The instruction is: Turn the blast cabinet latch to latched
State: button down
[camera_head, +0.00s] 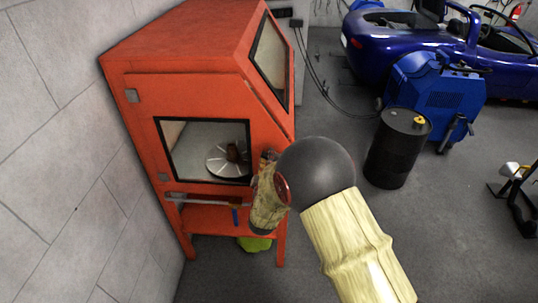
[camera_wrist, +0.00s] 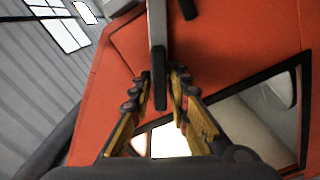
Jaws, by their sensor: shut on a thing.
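The orange blast cabinet (camera_head: 215,45) stands on legs against the wall at the left, its windowed front door closed as far as I can see. In the wrist view its orange front (camera_wrist: 225,50) fills the middle and right. The latch (camera_wrist: 157,28) is a grey bar with a black lower end, running upright in the wrist view. My gripper (camera_wrist: 162,82) has its two fingers on either side of the black end and is shut on it. In the head view my gripper (camera_head: 267,160) is at the door's right edge, and my arm and gripper hide the latch.
A door window (camera_head: 182,150) shows a round slotted disc inside the cabinet. A shelf (camera_head: 200,214) and a yellow-green thing (camera_head: 255,244) are below. To the right stand a black drum (camera_head: 398,150), a blue machine (camera_head: 432,85) and a blue car (camera_head: 395,35).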

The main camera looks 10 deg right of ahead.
jog(key=n+p, duration=0.2)
jog(key=n, duration=0.3)
jog(key=shift+a+f, duration=0.1)
jog(key=shift+f, duration=0.05)
jog(key=shift+n, duration=0.3)
dwell(0.3)
jog(key=c, duration=1.8)
grip_release()
jog(key=v, duration=1.2)
